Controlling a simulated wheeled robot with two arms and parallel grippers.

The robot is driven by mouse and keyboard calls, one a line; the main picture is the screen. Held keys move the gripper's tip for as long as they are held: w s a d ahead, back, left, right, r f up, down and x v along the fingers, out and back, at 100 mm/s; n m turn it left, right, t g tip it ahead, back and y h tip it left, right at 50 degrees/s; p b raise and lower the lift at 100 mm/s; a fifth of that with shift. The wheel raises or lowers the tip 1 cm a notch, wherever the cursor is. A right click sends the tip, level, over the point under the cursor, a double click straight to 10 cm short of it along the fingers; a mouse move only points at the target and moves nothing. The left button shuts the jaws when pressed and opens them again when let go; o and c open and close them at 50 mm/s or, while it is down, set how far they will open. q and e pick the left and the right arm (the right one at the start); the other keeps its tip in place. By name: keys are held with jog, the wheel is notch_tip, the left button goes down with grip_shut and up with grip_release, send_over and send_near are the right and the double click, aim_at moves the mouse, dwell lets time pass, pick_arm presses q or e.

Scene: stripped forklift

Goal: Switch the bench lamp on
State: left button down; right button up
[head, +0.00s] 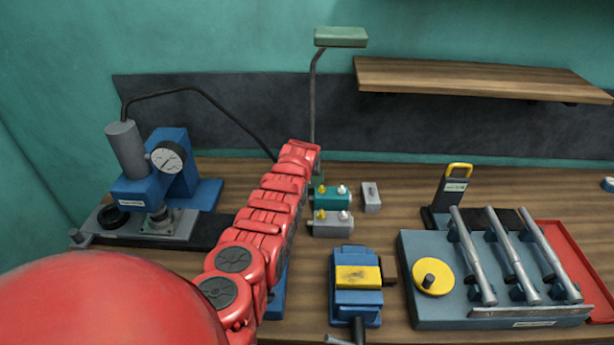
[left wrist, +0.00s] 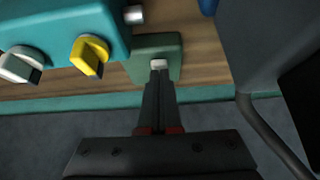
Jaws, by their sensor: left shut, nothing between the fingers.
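The bench lamp stands at the back of the bench in the head view, with a green head (head: 341,37) on a thin grey post (head: 312,95). I see no glow from it. In the left wrist view a green block (left wrist: 142,70), which looks like the lamp's base, carries a small pale switch (left wrist: 158,64). My left gripper (left wrist: 159,76) is shut and empty. Its fingertips are right at the switch; I cannot tell whether they touch it. My right gripper is not in view.
A teal box (head: 331,204) with yellow and white knobs sits beside the lamp base. A grey box (head: 332,229), a blue vise (head: 356,300) and a rack of rods (head: 440,313) stand nearer. A blue press (head: 170,160) is left. A wooden shelf (head: 480,78) overhangs the right.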

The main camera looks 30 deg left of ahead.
pick_arm(q)
jog(key=shift+d+f+p, duration=0.1)
jog(key=shift+d+p, duration=0.05)
jog(key=shift+p, duration=0.3)
jog(key=shift+f+t+p, duration=0.2)
jog(key=shift+t+p, duration=0.1)
jog(key=shift+t, duration=0.1)
jog(key=shift+f+b, duration=0.1)
jog(key=shift+b, duration=0.25)
jog(key=shift+w+a+b, duration=0.2)
jog(key=shift+b, duration=0.45)
jog(key=shift+w+a+r+b, duration=0.2)
jog(key=shift+w+r+b, duration=0.15)
jog(key=shift+b, duration=0.45)
jog(key=shift+r, duration=0.1)
